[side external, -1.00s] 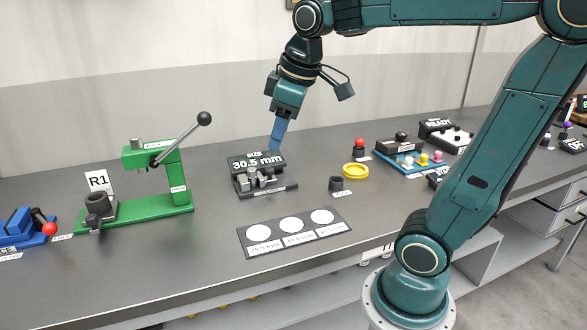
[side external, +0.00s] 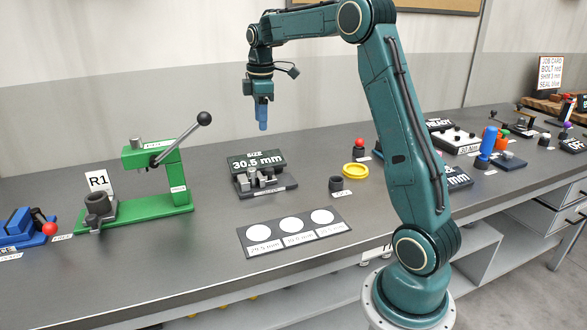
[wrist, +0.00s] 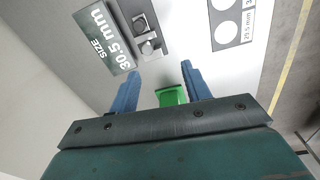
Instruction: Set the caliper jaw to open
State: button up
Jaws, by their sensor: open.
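The caliper (side external: 265,182) is a grey block fixture on a dark base in the middle of the bench. Its display (side external: 257,160) stands behind it and reads "SIZE 30.5 mm". In the wrist view the caliper (wrist: 147,36) and its display (wrist: 104,38) lie beyond my fingers, near the top. My gripper (side external: 263,128) points straight down, above and behind the display, touching nothing. In the wrist view my gripper (wrist: 161,72) has its two blue fingers apart with nothing held between them. I cannot tell the caliper's jaw position.
A green lever press (side external: 160,185) stands to the left, with a dark ring part on its base. A card with three white circles (side external: 292,231) lies in front of the caliper. A yellow ring (side external: 355,170) and a dark cup (side external: 336,184) sit to the right.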

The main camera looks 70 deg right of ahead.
jog(key=n, duration=0.1)
send_over(270, 169)
notch_tip(270, 169, down, 4)
jog(key=shift+w+d+f+g, duration=0.1)
jog(key=shift+w+f+g, duration=0.1)
jog(key=shift+g, duration=0.1)
notch_tip(270, 169, down, 14)
jog(key=shift+r, duration=0.1)
dwell(0.5)
jog(key=shift+s, duration=0.1)
grip_shut()
